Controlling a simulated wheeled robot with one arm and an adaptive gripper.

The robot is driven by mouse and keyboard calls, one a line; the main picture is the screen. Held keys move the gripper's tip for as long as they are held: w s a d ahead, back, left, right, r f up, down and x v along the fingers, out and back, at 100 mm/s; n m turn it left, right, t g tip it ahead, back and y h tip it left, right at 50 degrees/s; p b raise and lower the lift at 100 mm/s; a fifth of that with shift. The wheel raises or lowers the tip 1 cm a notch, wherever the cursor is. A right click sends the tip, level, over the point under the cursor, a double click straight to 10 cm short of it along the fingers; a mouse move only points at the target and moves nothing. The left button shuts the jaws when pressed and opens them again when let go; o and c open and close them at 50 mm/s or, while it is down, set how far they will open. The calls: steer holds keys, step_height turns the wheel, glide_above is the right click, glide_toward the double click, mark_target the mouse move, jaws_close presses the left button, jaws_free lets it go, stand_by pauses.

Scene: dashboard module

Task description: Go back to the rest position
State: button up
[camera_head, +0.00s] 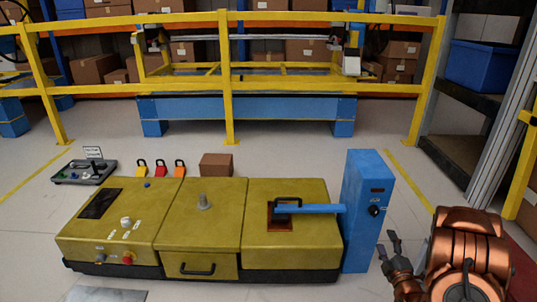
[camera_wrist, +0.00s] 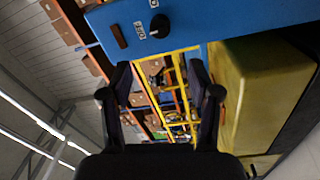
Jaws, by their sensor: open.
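My gripper (camera_head: 391,250) is open and empty at the lower right of the head view, to the right of the blue upright box (camera_head: 366,212) of the dashboard module and apart from it. My copper-coloured arm stands behind it at the right edge. In the wrist view the two dark fingers of my gripper (camera_wrist: 160,88) are spread with nothing between them. The blue box (camera_wrist: 190,20) crosses the top of that view with its black knob, and the yellow module (camera_wrist: 265,85) is at the right. A blue bar (camera_head: 310,208) reaches left from the box over the module's right part.
The yellow module (camera_head: 200,238) has a dark screen, a red button, a drawer handle and a grey knob. Behind it are a grey tray (camera_head: 84,172), several coloured padlocks (camera_head: 160,168) and a brown box (camera_head: 216,165). Yellow railing (camera_head: 230,87) and shelves stand beyond clear floor.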

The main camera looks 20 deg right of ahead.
steer(key=w+a+r+m+g+y+p, duration=0.1)
steer(key=w+a+r+g+p, duration=0.15)
steer(key=r+p, duration=0.5)
steer(key=w+a+r+m+g+p, duration=0.1)
steer(key=w+r+g+p, duration=0.25)
steer(key=r+p, duration=0.4)
steer(key=s+a+r+m+g+p, duration=0.2)
steer(key=a+r+p, duration=0.25)
steer(key=r, duration=0.35)
steer(key=s+a+r+m+g+p, duration=0.2)
steer(key=a+r+g+p, duration=0.15)
steer(key=r+p, duration=0.4)
steer(key=s+a+r+m+g+y+p, duration=0.5)
steer(key=s+a+r+g+p, duration=0.3)
steer(key=s+a+r+p, duration=1)
steer(key=s+a+r, duration=0.9)
steer(key=s+r, duration=0.1)
steer(key=r, duration=0.3)
steer(key=shift+s+a, duration=0.35)
steer(key=shift+s, duration=0.05)
